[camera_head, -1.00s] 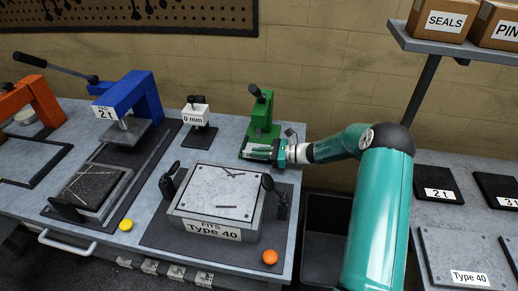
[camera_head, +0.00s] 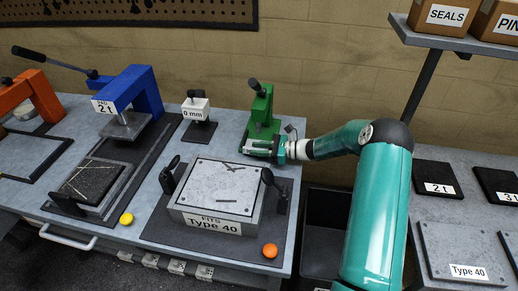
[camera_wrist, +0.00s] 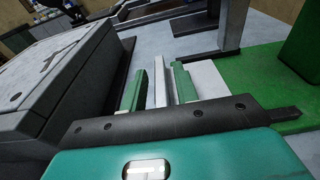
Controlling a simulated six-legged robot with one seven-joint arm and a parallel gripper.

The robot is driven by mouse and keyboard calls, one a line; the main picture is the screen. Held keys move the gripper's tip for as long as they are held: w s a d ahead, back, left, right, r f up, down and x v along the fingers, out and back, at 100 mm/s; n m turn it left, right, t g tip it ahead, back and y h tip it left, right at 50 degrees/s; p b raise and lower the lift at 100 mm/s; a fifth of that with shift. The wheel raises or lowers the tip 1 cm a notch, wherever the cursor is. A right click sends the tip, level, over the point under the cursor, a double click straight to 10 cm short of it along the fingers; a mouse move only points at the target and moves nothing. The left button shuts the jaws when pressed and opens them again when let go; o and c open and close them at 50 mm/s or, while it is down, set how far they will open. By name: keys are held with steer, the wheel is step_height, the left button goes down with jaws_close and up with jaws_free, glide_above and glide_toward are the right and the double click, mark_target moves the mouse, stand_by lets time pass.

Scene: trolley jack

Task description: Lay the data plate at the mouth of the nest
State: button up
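My gripper (camera_head: 262,148) is low at the base of the green press (camera_head: 262,115), pointing left. In the wrist view my gripper (camera_wrist: 158,88) has its two green fingers apart. A thin pale strip (camera_wrist: 160,80) lies between them with gaps on both sides; it may be the data plate, seen almost edge-on. A flat pale surface (camera_wrist: 207,82) shows to the right of the right finger, by the press's green base (camera_wrist: 265,98). I cannot make out the mouth of the nest, which the gripper hides in the head view.
A grey block marked Type 40 (camera_head: 212,226) stands on a dark mat, close to the fingers in the wrist view. A small white-headed gauge (camera_head: 196,110) stands behind it. The blue press (camera_head: 140,92) is at left. An orange knob (camera_head: 270,251) is near the front edge.

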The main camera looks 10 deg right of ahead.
steer(key=shift+o, duration=0.3)
steer(key=shift+d, duration=0.1)
steer(key=v, duration=1.3)
steer(key=shift+s+d+r, duration=0.1)
steer(key=shift+s+d, duration=0.05)
steer(key=shift+d, duration=0.15)
steer(key=s+a+r+n+g+h, duration=0.6)
steer(key=s+a+r+n+h, duration=0.2)
steer(key=s+a+r+n, duration=0.55)
steer(key=s+r+n+t+h, duration=0.2)
steer(key=s+r+n+h, duration=0.1)
steer(key=s, duration=0.7)
steer(key=s+r+n+t+h, duration=0.3)
steer(key=s+r+n, duration=0.3)
steer(key=s, duration=0.4)
steer(key=shift+s+d+r+h, duration=0.2)
steer(key=shift+d+r+h, duration=0.3)
steer(key=shift+r, duration=0.1)
steer(key=shift+s, duration=0.15)
